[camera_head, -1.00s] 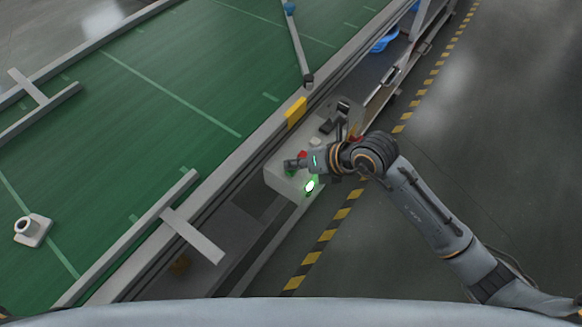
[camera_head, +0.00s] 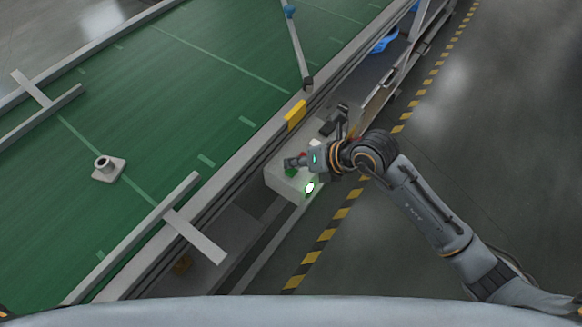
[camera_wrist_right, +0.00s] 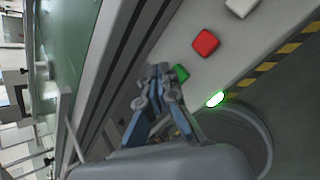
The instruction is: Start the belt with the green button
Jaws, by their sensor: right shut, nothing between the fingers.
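The green button (camera_head: 290,172) is on the light grey control box (camera_head: 283,185) at the belt's near side, partly hidden by my right gripper (camera_head: 290,163). In the right wrist view the green button (camera_wrist_right: 181,73) shows just beside the shut, empty fingertips (camera_wrist_right: 161,72); I cannot tell whether they touch it. A lit white-green lamp (camera_head: 309,188) glows on the box. The green belt (camera_head: 150,110) carries a light grey part with a round boss (camera_head: 108,168). My left gripper is out of view.
A red button (camera_wrist_right: 206,42) and a white button (camera_wrist_right: 241,6) sit farther along the box. Metal guide bars (camera_head: 135,238) and a thin arm (camera_head: 298,45) stand over the belt. Yellow-black floor tape (camera_head: 325,235) runs alongside, with open floor right of it.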

